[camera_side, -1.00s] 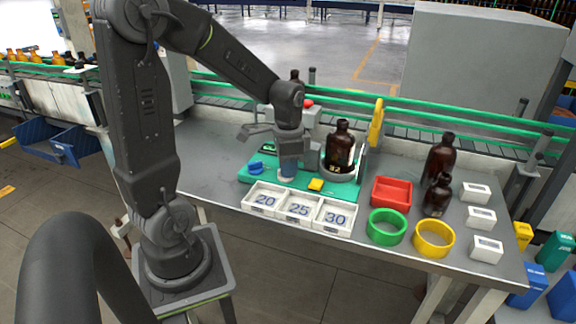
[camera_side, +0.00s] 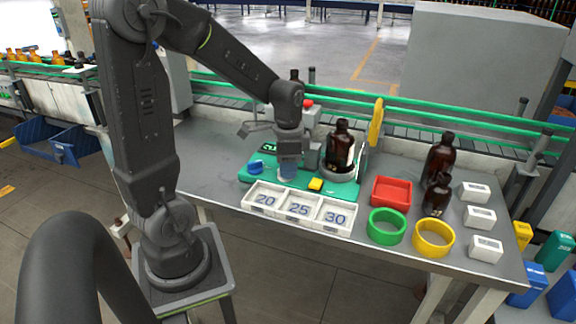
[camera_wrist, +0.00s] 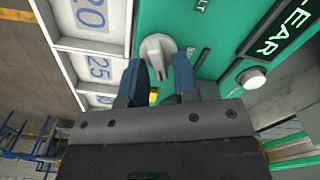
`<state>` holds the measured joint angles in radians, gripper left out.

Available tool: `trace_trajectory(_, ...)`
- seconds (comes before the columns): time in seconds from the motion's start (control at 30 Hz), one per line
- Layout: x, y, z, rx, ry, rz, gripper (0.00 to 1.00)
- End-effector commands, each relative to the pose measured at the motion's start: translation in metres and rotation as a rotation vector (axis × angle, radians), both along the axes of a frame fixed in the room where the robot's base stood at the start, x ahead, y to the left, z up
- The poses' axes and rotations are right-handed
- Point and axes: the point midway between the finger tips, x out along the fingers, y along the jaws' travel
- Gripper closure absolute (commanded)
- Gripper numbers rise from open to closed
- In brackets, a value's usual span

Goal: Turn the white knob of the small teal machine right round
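The teal machine (camera_side: 250,180) stands on the grey table with a brown bottle (camera_side: 341,147) upright on its round seat. My gripper (camera_side: 288,172) points down over the machine's front part. In the wrist view the white-grey knob (camera_wrist: 157,52) sits on the teal panel, just beyond and between my two blue fingertips (camera_wrist: 160,75). The fingers are apart with a gap between them and nothing clearly held. A yellow button (camera_side: 315,184) and a blue part (camera_side: 255,167) are also on the machine.
White trays marked 20, 25 and 30 (camera_side: 299,222) stand in front of the machine. A red tray (camera_side: 378,204), a green ring (camera_side: 373,228), a yellow ring (camera_side: 418,238), two brown bottles (camera_side: 439,160) and several white boxes (camera_side: 480,217) are to the right. The table's left end is bare.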

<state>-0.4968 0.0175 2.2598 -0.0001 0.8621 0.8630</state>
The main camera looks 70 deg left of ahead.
Motion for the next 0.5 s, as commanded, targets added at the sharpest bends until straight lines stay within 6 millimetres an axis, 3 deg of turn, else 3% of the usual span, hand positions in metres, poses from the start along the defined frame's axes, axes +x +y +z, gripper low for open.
trace_trajectory(0.1, 0.000, 0.000, -0.001, -0.001, 0.001, 0.001, 0.62)
trace_trajectory(0.33, 0.000, 0.000, 0.000, -0.001, 0.001, 0.002, 0.62)
trace_trajectory(0.5, 0.001, 0.000, 0.014, 0.001, -0.003, 0.002, 0.62)
